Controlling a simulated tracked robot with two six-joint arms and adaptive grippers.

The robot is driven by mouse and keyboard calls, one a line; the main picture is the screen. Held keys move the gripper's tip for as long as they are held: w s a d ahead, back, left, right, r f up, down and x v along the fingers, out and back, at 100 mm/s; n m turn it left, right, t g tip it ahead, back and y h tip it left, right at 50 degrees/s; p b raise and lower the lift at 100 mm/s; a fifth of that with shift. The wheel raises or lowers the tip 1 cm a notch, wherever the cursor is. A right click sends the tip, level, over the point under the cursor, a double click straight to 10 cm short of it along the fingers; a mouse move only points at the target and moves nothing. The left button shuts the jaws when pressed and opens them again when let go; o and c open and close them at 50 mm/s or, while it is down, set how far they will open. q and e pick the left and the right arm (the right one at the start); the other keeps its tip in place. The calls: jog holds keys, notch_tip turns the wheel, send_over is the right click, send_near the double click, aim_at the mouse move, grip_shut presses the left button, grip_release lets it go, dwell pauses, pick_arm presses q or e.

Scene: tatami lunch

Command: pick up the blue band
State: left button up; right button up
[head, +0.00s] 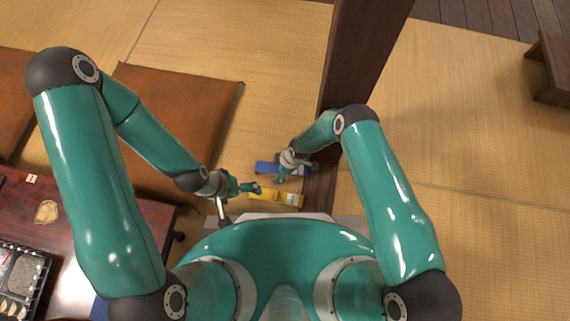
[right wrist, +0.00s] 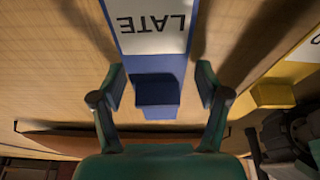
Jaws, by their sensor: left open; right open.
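The blue band (head: 265,168) lies on the tatami near the dark post in the head view, partly covered by my right gripper (head: 294,172). In the right wrist view the blue band (right wrist: 157,66) carries a white label reading "LATE", upside down, and a raised blue block. The open fingers of my right gripper (right wrist: 160,86) stand on either side of this block, with a gap visible on both sides. My left gripper (head: 240,204) is open beside the left end of a yellow band (head: 262,195).
The yellow band lies just in front of the blue one, with a white label at its right end. A dark wooden post (head: 356,50) rises close by on the right. Brown cushions (head: 190,105) and a low red-brown table (head: 68,200) are on the left.

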jog(key=shift+c, duration=0.3)
jog(key=c, duration=0.8)
jog(key=shift+r, duration=0.15)
